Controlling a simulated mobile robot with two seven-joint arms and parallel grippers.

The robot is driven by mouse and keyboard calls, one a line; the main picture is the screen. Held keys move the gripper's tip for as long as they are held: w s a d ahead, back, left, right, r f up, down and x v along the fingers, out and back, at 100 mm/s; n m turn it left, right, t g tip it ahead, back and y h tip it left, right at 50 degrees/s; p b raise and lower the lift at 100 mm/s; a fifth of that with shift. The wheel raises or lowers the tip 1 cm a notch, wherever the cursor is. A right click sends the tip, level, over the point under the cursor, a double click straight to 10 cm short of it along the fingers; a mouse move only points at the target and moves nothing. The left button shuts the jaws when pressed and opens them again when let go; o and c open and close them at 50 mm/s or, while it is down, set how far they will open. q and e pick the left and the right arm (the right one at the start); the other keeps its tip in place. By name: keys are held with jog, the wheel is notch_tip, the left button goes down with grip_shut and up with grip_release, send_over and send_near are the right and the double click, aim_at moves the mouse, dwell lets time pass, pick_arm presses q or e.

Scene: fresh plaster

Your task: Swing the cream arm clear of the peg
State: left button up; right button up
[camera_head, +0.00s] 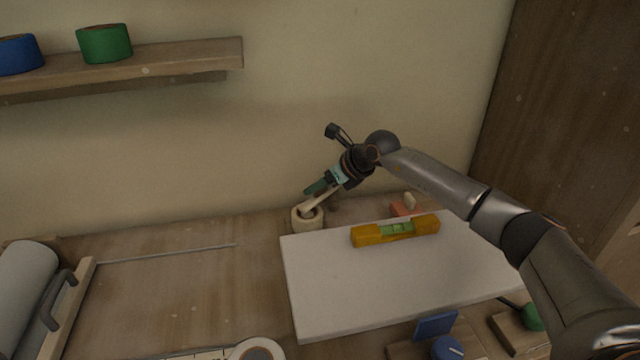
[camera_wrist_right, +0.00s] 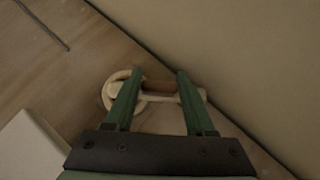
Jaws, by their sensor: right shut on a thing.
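The cream arm (camera_head: 312,204) extends from a round cream base (camera_head: 304,222) near the back wall. In the right wrist view the cream arm (camera_wrist_right: 160,97) runs from a cream ring (camera_wrist_right: 109,91) rightward past my fingers. My right gripper (camera_head: 313,189) has its green fingers at the arm; in the wrist view the gripper (camera_wrist_right: 159,76) has them either side of a brown piece beside the arm. It is shut on the cream arm, though the contact is partly hidden. I cannot tell for sure which part is the peg. My left gripper is out of view.
A white board (camera_head: 390,285) carries a yellow level (camera_head: 366,236), right of the base. A red block (camera_head: 398,210) stands behind it. A wall shelf (camera_head: 190,56) holds tape rolls. A thin rod (camera_head: 165,254) lies left; the wood around it is mostly clear.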

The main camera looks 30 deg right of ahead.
grip_shut()
